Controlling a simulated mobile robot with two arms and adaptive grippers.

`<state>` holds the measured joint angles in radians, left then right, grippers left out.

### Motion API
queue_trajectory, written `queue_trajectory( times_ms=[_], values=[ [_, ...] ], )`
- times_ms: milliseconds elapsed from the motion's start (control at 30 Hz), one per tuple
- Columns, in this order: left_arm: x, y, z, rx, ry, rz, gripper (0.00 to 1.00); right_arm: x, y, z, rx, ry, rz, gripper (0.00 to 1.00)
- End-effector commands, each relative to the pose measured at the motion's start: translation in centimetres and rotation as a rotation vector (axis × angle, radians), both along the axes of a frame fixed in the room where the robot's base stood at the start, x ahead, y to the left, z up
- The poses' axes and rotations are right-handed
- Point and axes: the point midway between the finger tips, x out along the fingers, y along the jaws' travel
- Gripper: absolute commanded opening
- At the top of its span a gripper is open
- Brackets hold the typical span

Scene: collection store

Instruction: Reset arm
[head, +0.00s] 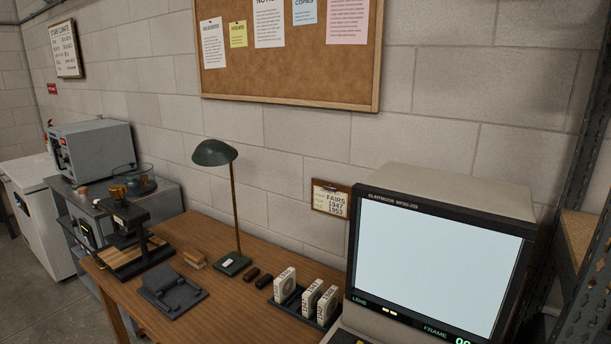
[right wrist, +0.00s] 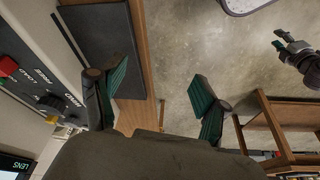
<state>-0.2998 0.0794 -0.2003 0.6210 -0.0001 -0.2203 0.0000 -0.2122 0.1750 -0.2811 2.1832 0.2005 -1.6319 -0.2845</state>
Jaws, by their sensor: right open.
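My right gripper (right wrist: 158,80) is open in the right wrist view. Its two green-padded fingers are wide apart, and nothing is between them. Beyond the fingers are a wooden table edge and bare floor. What looks like my left gripper (right wrist: 283,42) shows at the upper right of the right wrist view, away from the right fingers. Neither gripper shows in the head view.
A wooden desk (head: 218,240) holds a green lamp (head: 214,153), a rack of white boxes (head: 293,302) and a large screen reader (head: 437,262). Metal shelving (head: 575,150) stands at the right. The right wrist view shows a wooden stool or chair (right wrist: 285,112) and open floor (right wrist: 190,40).

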Motion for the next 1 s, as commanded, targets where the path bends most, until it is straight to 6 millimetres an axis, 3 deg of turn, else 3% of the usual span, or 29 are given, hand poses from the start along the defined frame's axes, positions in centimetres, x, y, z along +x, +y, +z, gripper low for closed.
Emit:
queue_trajectory(
  times_ms=[200, 533, 867, 1000],
  values=[
    [0.0, 0.0, 0.0, 0.000, 0.000, 0.000, 0.40, -4.3, -3.0, 0.9, 0.002, 0.000, -0.241, 0.74],
    [0.0, 0.0, 0.0, 0.000, 0.000, 0.000, 0.40, -8.8, -7.0, 2.7, -0.031, -0.013, -0.504, 0.74],
    [-0.1, 0.0, -0.3, 0.000, 0.001, 0.001, 0.40, -7.0, -6.5, -5.1, -0.038, 0.018, -0.487, 0.74],
    [-0.1, 0.0, -0.4, 0.000, 0.001, 0.000, 0.40, -6.8, -6.4, -9.3, -0.043, 0.035, -0.483, 0.74]
  ],
)
